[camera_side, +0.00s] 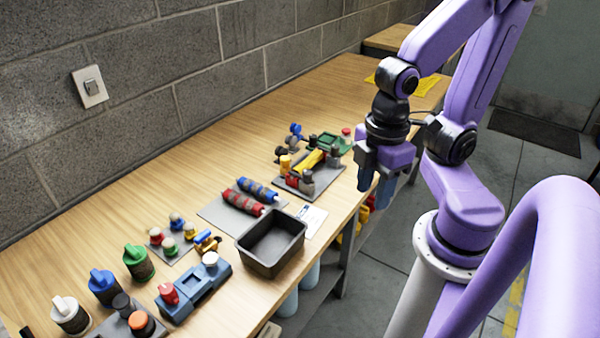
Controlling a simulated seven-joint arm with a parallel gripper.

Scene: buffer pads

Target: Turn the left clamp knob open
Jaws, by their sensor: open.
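Several small fixtures with knobs stand on the wooden table, and I cannot tell for certain which one carries the left clamp knob. My gripper (375,187) points down, open and empty, near the table's right edge, to the right of that plate. It is apart from all the knobs.
A dark empty bin (271,243) stands at the front edge. Red and blue rollers (250,195) lie on a pad behind it. Jars with green, blue and white lids (138,262) stand at the left. A block wall (200,70) bounds the back. The table's back strip is clear.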

